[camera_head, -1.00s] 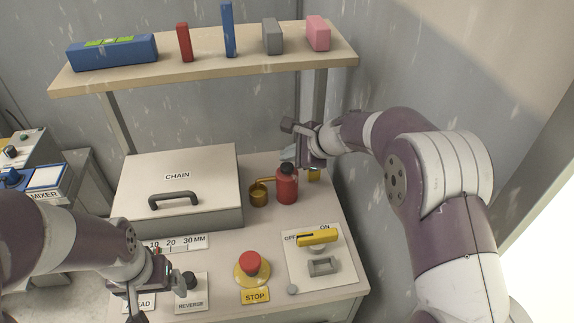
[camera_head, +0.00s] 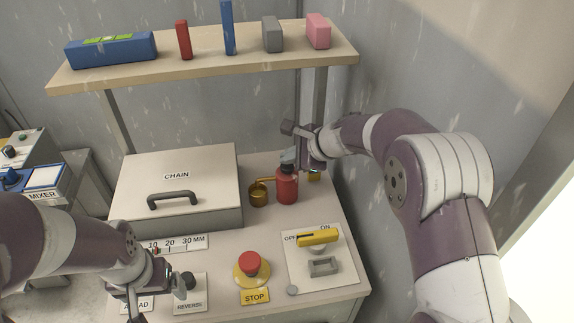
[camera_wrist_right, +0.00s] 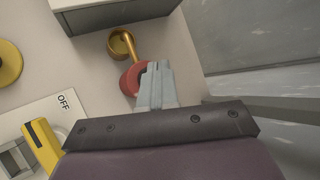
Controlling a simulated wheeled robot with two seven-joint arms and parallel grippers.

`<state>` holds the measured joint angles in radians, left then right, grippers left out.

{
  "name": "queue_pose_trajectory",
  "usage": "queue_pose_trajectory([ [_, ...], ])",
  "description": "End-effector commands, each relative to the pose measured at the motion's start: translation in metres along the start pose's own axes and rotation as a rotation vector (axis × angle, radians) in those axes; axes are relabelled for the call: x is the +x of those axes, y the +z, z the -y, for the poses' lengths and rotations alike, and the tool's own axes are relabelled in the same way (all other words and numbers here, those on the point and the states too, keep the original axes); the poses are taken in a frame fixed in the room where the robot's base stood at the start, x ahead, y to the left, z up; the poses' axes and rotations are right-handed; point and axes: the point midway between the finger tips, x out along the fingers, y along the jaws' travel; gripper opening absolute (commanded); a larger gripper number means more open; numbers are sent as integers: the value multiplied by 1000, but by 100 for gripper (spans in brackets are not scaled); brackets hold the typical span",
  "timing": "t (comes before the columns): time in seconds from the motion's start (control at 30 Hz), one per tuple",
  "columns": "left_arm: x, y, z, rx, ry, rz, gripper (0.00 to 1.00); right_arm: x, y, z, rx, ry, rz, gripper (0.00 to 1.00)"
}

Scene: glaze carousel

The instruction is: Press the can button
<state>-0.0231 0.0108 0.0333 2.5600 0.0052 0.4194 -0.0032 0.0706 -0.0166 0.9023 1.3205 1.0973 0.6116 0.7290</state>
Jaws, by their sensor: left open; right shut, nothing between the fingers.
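The red can (camera_head: 287,187) stands upright on the bench near its back right, beside the chain box. Its dark top is mostly hidden behind my right fingertips. My right gripper (camera_head: 288,164) is shut and empty, with its fingertips at the top of the can. In the right wrist view the shut fingers (camera_wrist_right: 156,85) overlap the red can (camera_wrist_right: 130,79); I cannot tell whether they touch the button. My left gripper (camera_head: 160,285) is open over the AHEAD and REVERSE controls at the front left.
A brass cup (camera_head: 258,194) with a handle sits just left of the can. The chain box (camera_head: 178,180) is further left. A yellow-handled ON/OFF switch (camera_head: 318,237) and a red STOP button (camera_head: 250,264) are in front. A shelf (camera_head: 200,68) hangs above the back.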

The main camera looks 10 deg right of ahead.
Motion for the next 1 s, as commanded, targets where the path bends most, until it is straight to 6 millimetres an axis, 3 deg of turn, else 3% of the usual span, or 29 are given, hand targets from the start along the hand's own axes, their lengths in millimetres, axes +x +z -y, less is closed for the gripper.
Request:
queue_pose_trajectory([
  [1.0,9,1,0,0,0,0,89,7,-5,-5,0,1,0,0],
])
